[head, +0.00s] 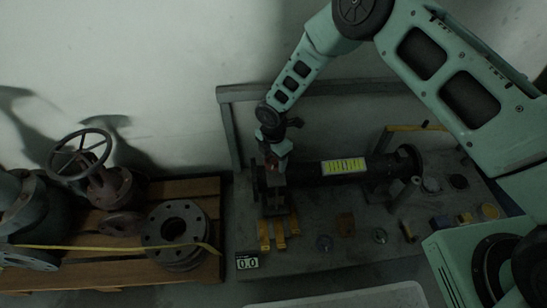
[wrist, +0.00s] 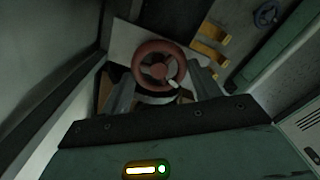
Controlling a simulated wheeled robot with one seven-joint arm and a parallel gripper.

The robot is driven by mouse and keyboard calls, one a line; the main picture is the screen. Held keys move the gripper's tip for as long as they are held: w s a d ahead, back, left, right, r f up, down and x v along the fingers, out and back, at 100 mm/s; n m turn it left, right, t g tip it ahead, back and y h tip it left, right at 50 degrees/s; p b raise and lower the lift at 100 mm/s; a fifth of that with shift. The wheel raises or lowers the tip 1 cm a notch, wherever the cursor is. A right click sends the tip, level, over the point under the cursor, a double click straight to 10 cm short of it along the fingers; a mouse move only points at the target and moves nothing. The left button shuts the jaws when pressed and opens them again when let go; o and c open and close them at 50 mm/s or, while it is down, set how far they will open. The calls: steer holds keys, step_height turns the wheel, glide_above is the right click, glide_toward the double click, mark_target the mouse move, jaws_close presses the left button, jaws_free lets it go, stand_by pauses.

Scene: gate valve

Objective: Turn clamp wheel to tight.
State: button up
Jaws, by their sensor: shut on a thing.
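The red clamp wheel (wrist: 153,47) shows in the wrist view, with a pale mark at its lower right rim. My gripper (wrist: 163,88) has its two grey fingers on either side of the wheel's lower part and is shut on it. In the head view my gripper (head: 272,158) points down at the left end of a dark pipe (head: 305,173).
The pipe has a yellow label (head: 343,167) and lies on a grey bench (head: 325,262). Yellow blocks (head: 279,234) stand at the bench front, beside a small display (head: 247,261) reading 0.0. Left is a wooden pallet (head: 100,273) with a handwheel valve (head: 80,155) and flanges (head: 175,228).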

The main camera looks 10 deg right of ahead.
steer(key=shift+m, duration=0.3)
steer(key=m+p, duration=0.1)
steer(key=m, duration=0.2)
steer(key=shift+w+m, duration=0.1)
steer(key=shift+m, duration=0.2)
steer(key=m+p, duration=0.1)
steer(key=m, duration=0.9)
steer(key=shift+w+m, duration=0.2)
steer(key=shift+m, duration=0.2)
steer(key=m+p, duration=0.1)
steer(key=m, duration=0.3)
steer(key=shift+d+m, duration=0.15)
steer(key=shift+m, duration=0.15)
steer(key=o, duration=1)
steer(key=shift+c, duration=0.2)
